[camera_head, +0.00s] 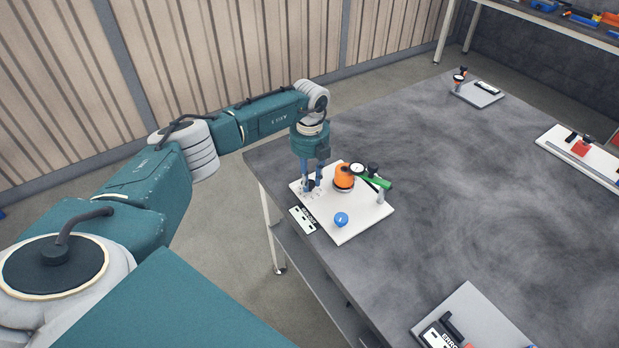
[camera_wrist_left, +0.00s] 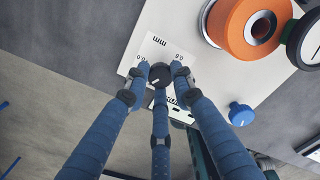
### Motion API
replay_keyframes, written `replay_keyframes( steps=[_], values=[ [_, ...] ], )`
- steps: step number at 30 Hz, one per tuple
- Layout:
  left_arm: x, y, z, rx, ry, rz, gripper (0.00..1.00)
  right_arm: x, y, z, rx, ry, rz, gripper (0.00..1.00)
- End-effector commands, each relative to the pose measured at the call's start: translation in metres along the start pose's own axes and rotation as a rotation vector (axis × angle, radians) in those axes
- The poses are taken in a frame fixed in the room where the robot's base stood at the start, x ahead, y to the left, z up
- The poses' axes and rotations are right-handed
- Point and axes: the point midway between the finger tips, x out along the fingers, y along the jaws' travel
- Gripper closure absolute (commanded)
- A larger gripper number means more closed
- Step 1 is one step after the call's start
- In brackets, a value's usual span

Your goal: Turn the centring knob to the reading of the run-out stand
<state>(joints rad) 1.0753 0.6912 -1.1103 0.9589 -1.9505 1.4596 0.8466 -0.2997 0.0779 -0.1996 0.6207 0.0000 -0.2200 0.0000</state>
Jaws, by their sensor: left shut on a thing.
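The run-out stand is a white board (camera_head: 358,225) near the table's left corner. It carries an orange ring-shaped part (camera_head: 344,177), a dial gauge (camera_head: 358,170) on a green arm (camera_head: 378,182), and a blue knob (camera_head: 341,219). My left gripper (camera_head: 311,186) points down at the board's left side. In the left wrist view its three blue fingers close around the black centring knob (camera_wrist_left: 160,75). A scale plate (camera_wrist_left: 163,48) behind the knob reads "mm", "0.0" and "0.6". The gauge (camera_wrist_left: 309,40) is cut off there and its reading is too small to tell. My right gripper is out of view.
A black-and-white label plate (camera_head: 303,219) sits at the board's front edge. Other stands are on the grey table (camera_head: 470,190): a small one (camera_head: 477,94) at the back, a white one (camera_head: 590,160) at right, a grey one (camera_head: 480,315) in front. The table's middle is clear.

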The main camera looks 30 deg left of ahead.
Motion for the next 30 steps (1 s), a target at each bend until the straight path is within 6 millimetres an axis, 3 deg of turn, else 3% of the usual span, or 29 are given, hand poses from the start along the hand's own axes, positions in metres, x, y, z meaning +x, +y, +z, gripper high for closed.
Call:
replay_keyframes(
  steps=[12, 30],
  values=[
    [-0.0022, -0.0013, 0.0015, -0.277, -0.004, -0.005, 1.0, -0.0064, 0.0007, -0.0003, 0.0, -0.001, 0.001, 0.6],
    [-0.0021, -0.0018, 0.0019, -0.36, -0.005, -0.006, 1.0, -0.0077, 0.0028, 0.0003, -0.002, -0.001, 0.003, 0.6]
  ],
)
